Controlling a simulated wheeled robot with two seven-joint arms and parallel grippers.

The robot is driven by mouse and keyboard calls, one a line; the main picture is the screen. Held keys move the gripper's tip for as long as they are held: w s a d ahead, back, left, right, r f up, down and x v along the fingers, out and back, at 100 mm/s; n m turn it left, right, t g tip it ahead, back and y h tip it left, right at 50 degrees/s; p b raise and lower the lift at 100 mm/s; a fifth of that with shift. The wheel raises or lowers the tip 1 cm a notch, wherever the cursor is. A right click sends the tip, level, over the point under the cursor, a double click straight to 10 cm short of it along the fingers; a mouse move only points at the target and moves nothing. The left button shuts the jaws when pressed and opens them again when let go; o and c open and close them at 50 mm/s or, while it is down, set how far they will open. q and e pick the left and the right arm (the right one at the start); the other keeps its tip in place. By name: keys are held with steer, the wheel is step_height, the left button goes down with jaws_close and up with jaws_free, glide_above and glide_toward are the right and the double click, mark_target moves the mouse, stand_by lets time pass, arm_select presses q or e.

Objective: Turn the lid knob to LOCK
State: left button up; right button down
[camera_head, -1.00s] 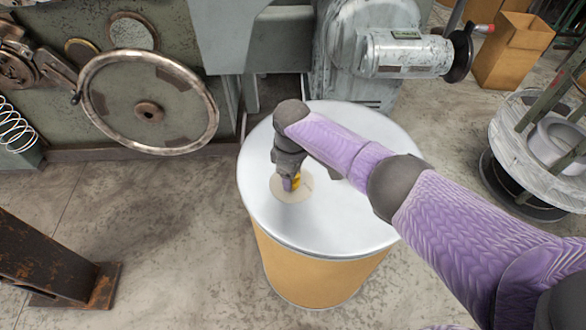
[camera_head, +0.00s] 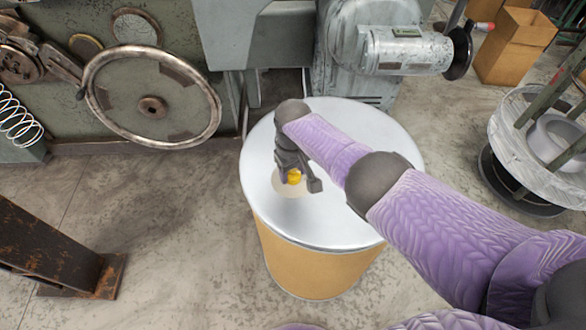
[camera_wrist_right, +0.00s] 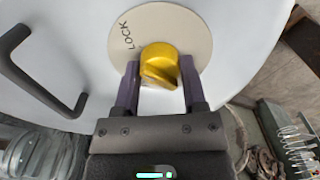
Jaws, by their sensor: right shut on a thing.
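The yellow knob (camera_head: 293,178) sits on a round beige plate (camera_head: 291,210) on the white lid (camera_head: 370,190) of a tan drum (camera_head: 310,265). In the right wrist view the knob (camera_wrist_right: 158,64) stands between the two purple fingers of my right gripper (camera_wrist_right: 160,78), which is shut on it. The word LOCK (camera_wrist_right: 125,37) is printed on the plate, to the upper left of the knob in that view. In the head view my right gripper (camera_head: 291,174) reaches down to the knob. My left gripper is out of view.
A dark bar handle (camera_wrist_right: 40,78) shows on the lid in the wrist view. A green machine with a large handwheel (camera_head: 152,105) stands behind left. A rusty post (camera_head: 50,250) is at lower left, a wire reel (camera_head: 535,145) at right. Bare floor lies left of the drum.

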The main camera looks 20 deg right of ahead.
mark_target(293, 171)
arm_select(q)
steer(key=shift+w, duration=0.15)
arm_select(e)
steer(key=shift+c, duration=2.4)
jaws_free()
steer(key=shift+w, duration=0.1)
steer(key=o, duration=0.3)
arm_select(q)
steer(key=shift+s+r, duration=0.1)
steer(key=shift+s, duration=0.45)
arm_select(e)
steer(key=shift+o, duration=0.2)
step_height(293, 171, up, 10)
steer(key=p, duration=0.7)
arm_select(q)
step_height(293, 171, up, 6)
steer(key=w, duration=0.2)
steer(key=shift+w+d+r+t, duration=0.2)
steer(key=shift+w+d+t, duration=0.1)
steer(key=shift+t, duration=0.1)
